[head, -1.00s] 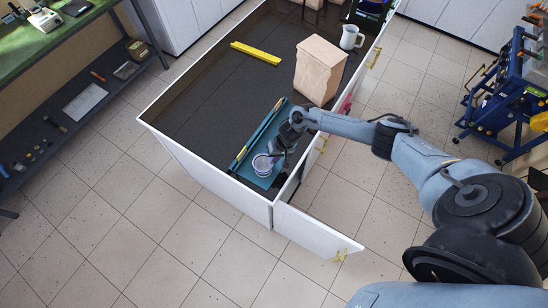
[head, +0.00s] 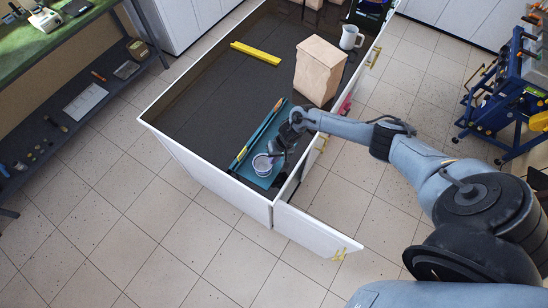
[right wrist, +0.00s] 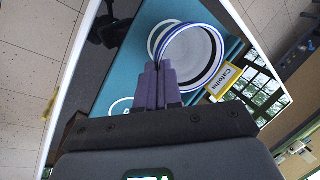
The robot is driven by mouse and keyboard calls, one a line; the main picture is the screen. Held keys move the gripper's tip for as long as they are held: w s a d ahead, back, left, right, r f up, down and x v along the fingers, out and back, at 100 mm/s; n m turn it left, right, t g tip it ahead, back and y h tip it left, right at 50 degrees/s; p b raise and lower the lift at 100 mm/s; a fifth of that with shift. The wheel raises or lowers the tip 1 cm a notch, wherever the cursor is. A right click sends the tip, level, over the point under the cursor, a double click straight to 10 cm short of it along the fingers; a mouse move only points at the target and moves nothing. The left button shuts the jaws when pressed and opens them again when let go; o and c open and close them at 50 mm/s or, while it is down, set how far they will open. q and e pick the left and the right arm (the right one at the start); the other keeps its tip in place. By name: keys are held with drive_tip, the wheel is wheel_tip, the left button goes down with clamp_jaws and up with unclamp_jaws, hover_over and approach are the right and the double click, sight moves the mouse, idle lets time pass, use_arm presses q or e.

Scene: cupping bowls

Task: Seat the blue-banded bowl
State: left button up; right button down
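The blue-banded bowl (head: 262,165) is white and stands near the front corner of the dark worktop, over a teal mat (head: 262,183). In the right wrist view the bowl (right wrist: 192,55) shows its grey inside and a blue line around its rim. My right gripper (head: 275,152) is at the bowl's edge. In the right wrist view its purple fingers (right wrist: 160,72) are close together at the bowl's near rim and appear shut on its wall. The fingers hide that part of the rim. I cannot tell whether the bowl touches the mat. My left gripper is not in view.
A yellow label (right wrist: 224,80) lies beside the bowl, and a white ring (right wrist: 120,106) shows on the mat. A brown paper bag (head: 319,70), a white mug (head: 351,38) and a yellow bar (head: 256,53) stand farther back. The worktop's left part is clear.

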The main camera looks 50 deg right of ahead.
drive_tip(key=shift+f, duration=0.3)
drive_tip(key=shift+f+b, duration=0.35)
idle(0.4)
drive_tip(key=c, duration=1.2)
unclamp_jaws()
drive_tip(key=shift+p+v, duration=0.35)
drive_tip(key=shift+v, duration=5.05)
